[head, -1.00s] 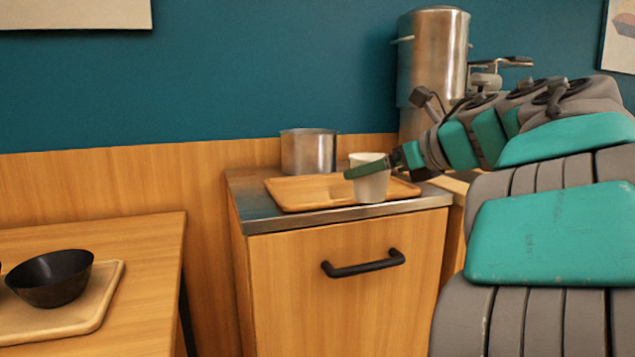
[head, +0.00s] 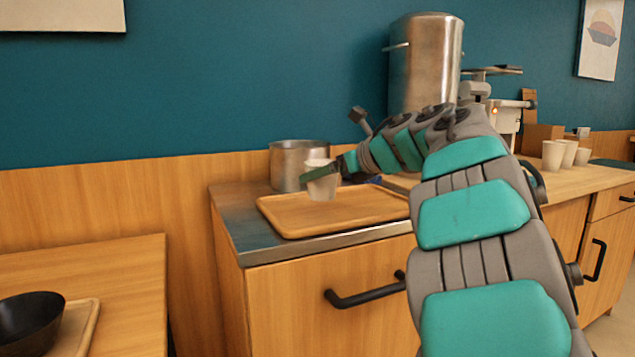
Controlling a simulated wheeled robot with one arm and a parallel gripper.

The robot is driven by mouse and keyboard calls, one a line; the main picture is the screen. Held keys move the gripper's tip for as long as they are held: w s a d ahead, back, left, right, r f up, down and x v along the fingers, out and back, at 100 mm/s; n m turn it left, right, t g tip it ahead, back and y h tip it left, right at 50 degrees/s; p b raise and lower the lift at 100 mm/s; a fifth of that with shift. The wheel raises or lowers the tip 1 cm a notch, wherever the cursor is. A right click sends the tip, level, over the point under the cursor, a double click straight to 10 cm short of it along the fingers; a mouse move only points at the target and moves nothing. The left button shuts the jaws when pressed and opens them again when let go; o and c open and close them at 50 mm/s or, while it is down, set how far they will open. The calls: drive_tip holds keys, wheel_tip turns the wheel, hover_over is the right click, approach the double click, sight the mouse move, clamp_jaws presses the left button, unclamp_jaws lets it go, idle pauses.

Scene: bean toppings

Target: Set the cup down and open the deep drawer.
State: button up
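A white cup (head: 322,187) is at the end of my arm, over or on the wooden tray (head: 285,227) on the metal counter top. I cannot tell whether its base touches the tray. My gripper (head: 319,174) is shut on the cup near its rim, with a green finger across its front. The deep drawer (head: 300,318) is the wooden front under the counter top, and it is closed. Its black bar handle (head: 365,296) shows, with the right end partly hidden by my arm.
A steel pot (head: 290,165) stands behind the tray. A tall steel urn (head: 424,65) is behind my arm. Several white cups (head: 553,155) stand on the right counter. A black bowl (head: 28,322) sits on a board on the left table (head: 110,285).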

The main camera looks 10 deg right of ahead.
drive_tip(key=shift+w+a+f+p, duration=0.1)
drive_tip(key=shift+w+a+p, duration=0.05)
drive_tip(key=shift+w, duration=0.65)
drive_tip(key=shift+w+a+f+p, duration=0.1)
drive_tip(key=shift+w+a+p, duration=0.1)
drive_tip(key=shift+w, duration=0.65)
drive_tip(key=shift+w+a+p, duration=0.1)
drive_tip(key=shift+w+p, duration=0.05)
drive_tip(key=shift+w, duration=0.65)
drive_tip(key=shift+f, duration=1.8)
drive_tip(key=shift+f+b, duration=0.3)
drive_tip(key=shift+b, duration=0.25)
drive_tip(key=o, duration=1.2)
drive_tip(key=shift+r, duration=0.1)
drive_tip(key=shift+o, duration=0.2)
drive_tip(key=shift+r+p, duration=0.2)
drive_tip(key=shift+p, duration=0.1)
drive_tip(key=b+v, duration=0.1)
drive_tip(key=v, duration=1.1)
drive_tip(key=shift+r, duration=0.15)
